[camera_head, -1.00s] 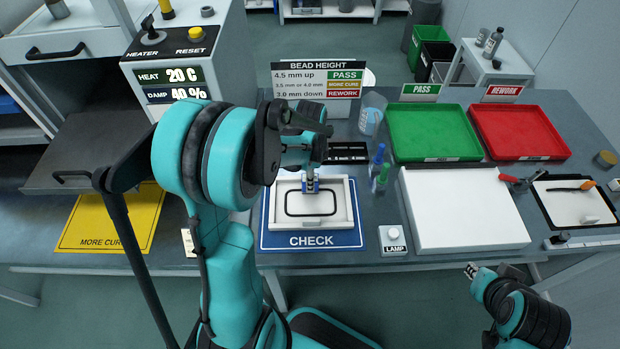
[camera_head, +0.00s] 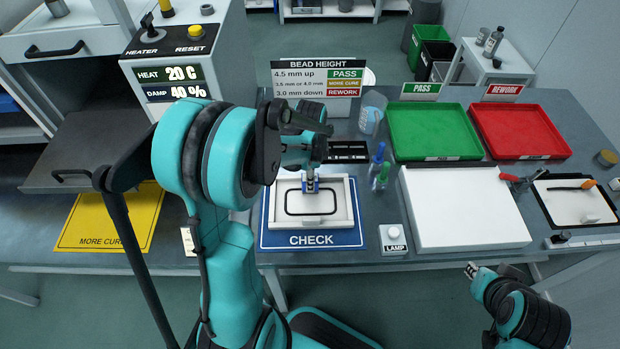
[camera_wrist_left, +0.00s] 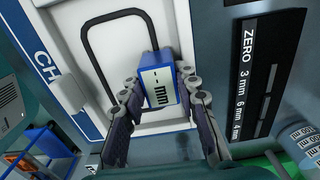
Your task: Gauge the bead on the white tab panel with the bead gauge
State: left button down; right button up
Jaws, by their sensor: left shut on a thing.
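The white tab panel (camera_head: 336,217) lies on the blue CHECK mat (camera_head: 267,240), with a black rounded-rectangle bead (camera_head: 311,214) on its face. The panel also shows in the left wrist view (camera_wrist_left: 118,68). My left gripper (camera_head: 311,178) is over the far edge of the bead. It is shut on the blue and white bead gauge (camera_wrist_left: 160,80), whose small display faces the wrist camera; the digits are not readable. Whether the gauge touches the bead is hidden. My right gripper (camera_head: 472,270) hangs in front of the table at lower right, and its jaws are too small to judge.
A black slotted block marked ZERO, 3 mm, 6 mm (camera_wrist_left: 252,75) is beside the mat. A BEAD HEIGHT sign (camera_head: 316,79) stands behind. A green PASS tray (camera_head: 435,133), red REWORK tray (camera_head: 520,133), yellow MORE CURE mat (camera_head: 85,225) and LAMP button (camera_head: 393,236) surround it.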

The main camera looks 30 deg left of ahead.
pick_arm(q)
jog(key=shift+r, duration=0.1)
dwell(0.3)
jog(key=shift+r+p, duration=3.1)
jog(key=shift+r, duration=0.85)
